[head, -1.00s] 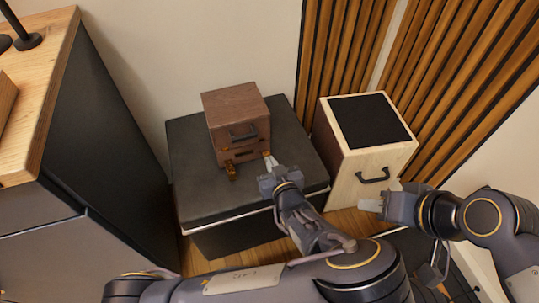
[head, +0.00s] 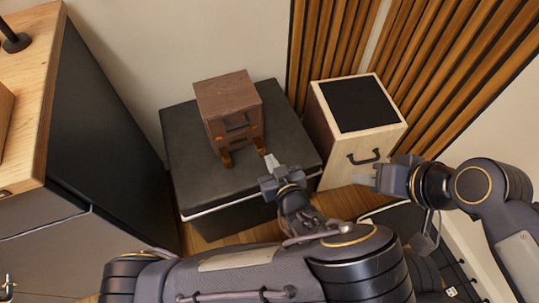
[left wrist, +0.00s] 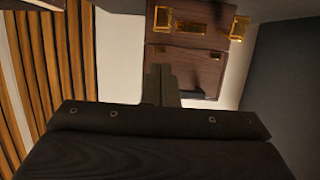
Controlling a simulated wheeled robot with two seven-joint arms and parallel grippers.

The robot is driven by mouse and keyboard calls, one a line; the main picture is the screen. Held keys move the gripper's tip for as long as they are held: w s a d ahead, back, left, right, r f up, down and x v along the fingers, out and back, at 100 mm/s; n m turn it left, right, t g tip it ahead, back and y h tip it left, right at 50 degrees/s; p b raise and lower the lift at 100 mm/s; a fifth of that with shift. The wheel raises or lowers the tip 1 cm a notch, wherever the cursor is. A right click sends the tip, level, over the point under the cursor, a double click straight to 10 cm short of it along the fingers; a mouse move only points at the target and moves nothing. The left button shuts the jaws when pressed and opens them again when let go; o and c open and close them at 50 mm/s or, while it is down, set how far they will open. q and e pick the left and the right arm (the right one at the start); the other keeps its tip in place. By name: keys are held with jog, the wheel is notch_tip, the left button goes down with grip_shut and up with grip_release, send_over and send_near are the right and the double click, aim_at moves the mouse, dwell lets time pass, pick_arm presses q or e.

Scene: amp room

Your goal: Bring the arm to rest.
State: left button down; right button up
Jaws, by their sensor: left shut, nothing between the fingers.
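My left gripper (head: 269,163) is in front of a small brown wooden box (head: 228,94), above the front part of the black box top. Its fingers are together and empty, apart from the brown box. In the left wrist view, the shut fingers (left wrist: 163,84) show before the box's wooden front (left wrist: 185,68), with brass fittings at the top of the picture. My left arm bends across the bottom of the head view. My right gripper (head: 364,178) is at the right, in front of the pale wooden cabinet; its finger gap is not clear.
The brown box stands on a large black box (head: 190,185). The pale cabinet (head: 360,125) with a black top and handle stands beside it. A dark cabinet with a wooden top (head: 40,60) is at the left. Wooden slats (head: 440,75) line the wall.

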dwell(0.5)
pick_arm(q)
jog(key=s+a+r+g+h, duration=0.1)
jog(key=a+r+g+h, duration=0.25)
jog(key=r+h, duration=0.35)
jog(key=a+r+g+h, duration=0.2)
jog(key=r+g+h, duration=0.3)
jog(key=r, duration=0.4)
jog(key=s+a+r+m+y, duration=0.2)
jog(key=s+a+r+y, duration=0.15)
jog(key=s+a, duration=1.2)
notch_tip(320, 180, up, 23)
jog(key=w+a+p, duration=0.1)
jog(key=a+p, duration=0.1)
jog(key=p, duration=2.1)
jog(key=shift+a, duration=0.2)
